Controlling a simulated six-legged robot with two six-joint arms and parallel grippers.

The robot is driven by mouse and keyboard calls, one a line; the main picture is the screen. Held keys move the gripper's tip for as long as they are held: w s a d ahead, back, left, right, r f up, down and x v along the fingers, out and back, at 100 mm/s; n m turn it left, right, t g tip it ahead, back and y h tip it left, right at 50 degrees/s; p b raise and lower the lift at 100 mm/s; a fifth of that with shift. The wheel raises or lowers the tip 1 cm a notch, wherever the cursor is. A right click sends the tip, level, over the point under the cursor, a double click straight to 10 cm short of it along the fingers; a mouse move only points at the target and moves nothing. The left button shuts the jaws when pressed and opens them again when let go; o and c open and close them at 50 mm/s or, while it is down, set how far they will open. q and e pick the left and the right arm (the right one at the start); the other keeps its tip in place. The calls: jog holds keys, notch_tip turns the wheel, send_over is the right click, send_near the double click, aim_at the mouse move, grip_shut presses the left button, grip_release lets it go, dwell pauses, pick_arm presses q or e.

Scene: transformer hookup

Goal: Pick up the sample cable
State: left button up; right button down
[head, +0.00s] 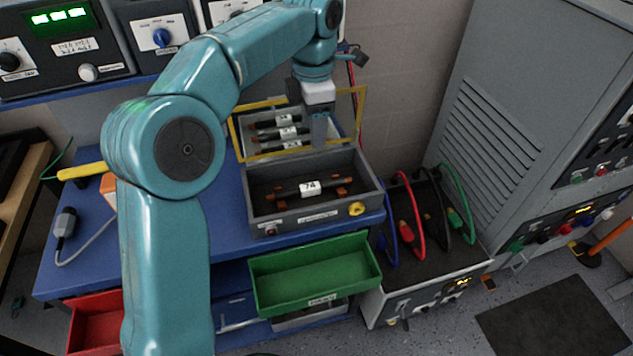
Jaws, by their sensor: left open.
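The sample cable (290,192) appears to be the short dark piece with a white tag reading "74". It lies across small copper-coloured supports inside a grey open-topped box (318,217) on the blue bench. My left gripper (319,140) hangs down above the back edge of this box, behind and above the cable. It is open and holds nothing that I can see; its fingertips are small and hard to separate. A yellow-framed lid (238,137) stands raised behind the box. Several similar tagged dark pieces (287,133) show within its frame. My right gripper is out of view.
A green bin (315,275) sticks out below the box, and a red bin (97,325) is at lower left. Coloured leads (412,225) rise from a unit on the right. A tall grey cabinet (520,130) stands beyond. Bare blue bench (225,225) lies left of the box.

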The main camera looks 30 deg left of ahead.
pick_arm(q)
jog(key=b, duration=0.2)
send_over(310, 186)
jog(key=f, duration=1)
jog(key=shift+w+d+f, duration=0.1)
jog(key=shift+w+d, duration=0.1)
jog(key=shift+d, duration=0.05)
jog(key=shift+s+a+f, duration=0.15)
jog(key=shift+s+f, duration=0.15)
jog(key=shift+f, duration=0.15)
notch_tip(310, 186, down, 4)
jog(key=shift+w+a+f, duration=0.1)
jog(key=shift+f, duration=0.3)
jog(key=shift+c, duration=0.3)
grip_shut()
